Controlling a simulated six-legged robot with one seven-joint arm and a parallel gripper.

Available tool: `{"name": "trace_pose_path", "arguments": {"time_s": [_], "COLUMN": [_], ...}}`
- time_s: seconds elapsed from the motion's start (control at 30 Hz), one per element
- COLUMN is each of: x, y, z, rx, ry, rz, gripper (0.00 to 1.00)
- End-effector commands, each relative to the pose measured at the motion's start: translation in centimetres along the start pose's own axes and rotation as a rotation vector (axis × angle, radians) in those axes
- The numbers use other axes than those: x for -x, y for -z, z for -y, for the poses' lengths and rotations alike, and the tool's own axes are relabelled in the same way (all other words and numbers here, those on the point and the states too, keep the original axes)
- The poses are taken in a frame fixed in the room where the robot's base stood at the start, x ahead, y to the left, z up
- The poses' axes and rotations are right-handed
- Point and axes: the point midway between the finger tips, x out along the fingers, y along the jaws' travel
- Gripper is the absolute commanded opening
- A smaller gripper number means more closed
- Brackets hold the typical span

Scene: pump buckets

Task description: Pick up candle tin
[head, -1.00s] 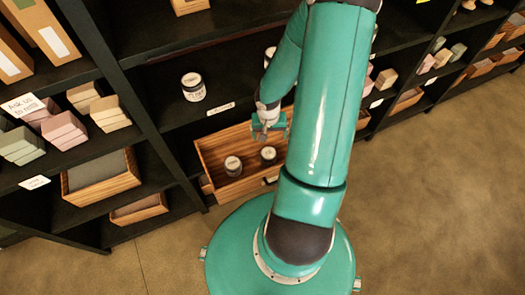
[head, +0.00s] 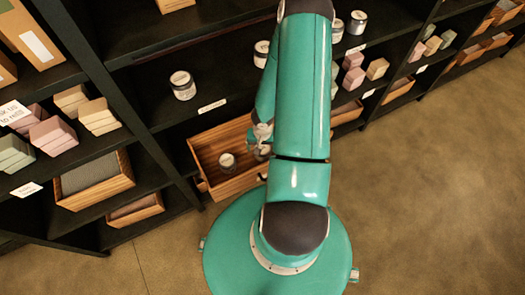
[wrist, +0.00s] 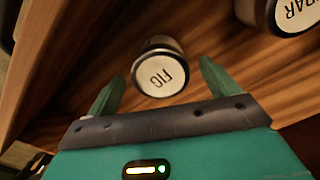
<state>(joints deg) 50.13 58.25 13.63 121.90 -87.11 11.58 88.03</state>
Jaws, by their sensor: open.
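A candle tin with a white lid reading FIG (wrist: 160,78) sits in a wooden drawer or crate (head: 232,187), which also fills the wrist view (wrist: 90,45). My gripper (wrist: 161,74) is open, its green fingertips at either side of the FIG tin, apart from it as far as I can tell. A second tin (wrist: 290,12), its label cut off and ending in BAR, is at the upper right. In the head view my gripper (head: 262,138) is low over the crate beside one tin (head: 227,161); another tin (head: 262,152) is partly hidden by it.
Black shelving surrounds the crate. Larger tins (head: 183,85) stand on the shelf above it. Wrapped bars (head: 52,135) and a wooden box (head: 97,185) are at the left. The brown floor (head: 430,190) at the right is clear.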

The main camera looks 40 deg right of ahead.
Motion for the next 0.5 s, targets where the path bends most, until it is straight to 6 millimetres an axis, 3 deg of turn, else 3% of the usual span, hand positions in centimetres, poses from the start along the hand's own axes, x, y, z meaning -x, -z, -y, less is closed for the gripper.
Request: {"name": "trace_pose_path", "arguments": {"time_s": [0.2, 0.5], "x": [-3.1, -3.9], "y": [0.1, 0.2], "z": [0.1, 0.1], "rx": [-0.001, -0.001], "ry": [0.0, 0.0], "rz": [0.003, 0.0], "gripper": [0.87, 0.87]}}
